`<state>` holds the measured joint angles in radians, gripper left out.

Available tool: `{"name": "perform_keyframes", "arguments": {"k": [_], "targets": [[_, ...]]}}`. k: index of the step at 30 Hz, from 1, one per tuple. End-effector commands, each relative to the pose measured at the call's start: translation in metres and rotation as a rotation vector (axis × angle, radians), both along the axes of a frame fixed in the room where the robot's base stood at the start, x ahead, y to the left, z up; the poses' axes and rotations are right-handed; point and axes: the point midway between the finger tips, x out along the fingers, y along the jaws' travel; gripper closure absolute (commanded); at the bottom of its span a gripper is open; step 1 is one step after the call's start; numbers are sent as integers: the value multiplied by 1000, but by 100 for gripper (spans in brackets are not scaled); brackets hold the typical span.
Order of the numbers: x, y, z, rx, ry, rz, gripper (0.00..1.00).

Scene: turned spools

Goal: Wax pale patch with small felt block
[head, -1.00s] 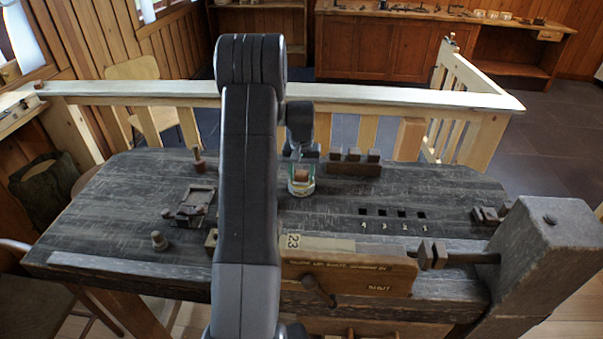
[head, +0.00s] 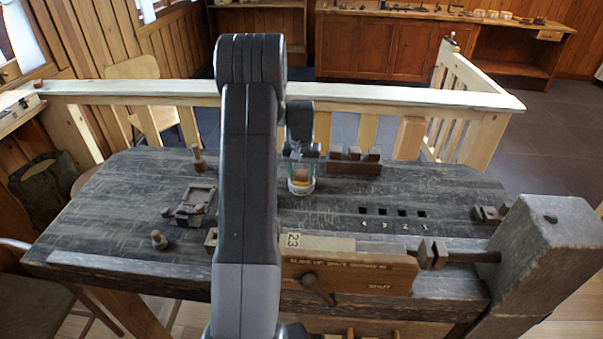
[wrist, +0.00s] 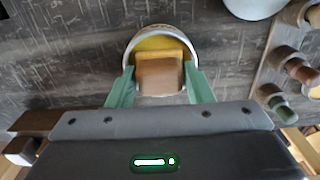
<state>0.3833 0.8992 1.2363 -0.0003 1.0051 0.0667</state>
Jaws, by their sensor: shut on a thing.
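My gripper (wrist: 160,86) has green fingers, shut on the sides of a small tan-brown felt block (wrist: 160,76). In the wrist view the block is over a round pale-rimmed tin (wrist: 133,48) with yellow wax (wrist: 158,43) inside. In the head view my gripper (head: 301,170) points down at the tin (head: 301,190), the block between its fingers. I cannot tell whether the block touches the wax. A pale patch (head: 330,243) lies on the bench's front part, beside a "23" label (head: 293,240), right of my arm. My arm may hide its left part.
A row of dark blocks on a stand (head: 354,162) is close behind the tin on the right. A small tray-like tool (head: 195,203) and two turned pegs stand at left. Square holes (head: 392,212) and a wooden vice (head: 350,273) are at right. The bench between tin and holes is clear.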

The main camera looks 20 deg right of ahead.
Motion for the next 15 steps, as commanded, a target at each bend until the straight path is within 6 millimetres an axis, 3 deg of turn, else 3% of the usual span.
{"name": "perform_keyframes", "arguments": {"k": [10,15], "targets": [[-1,0,-1,1,3,0,72],[-1,0,8,1,3,0,72]]}}
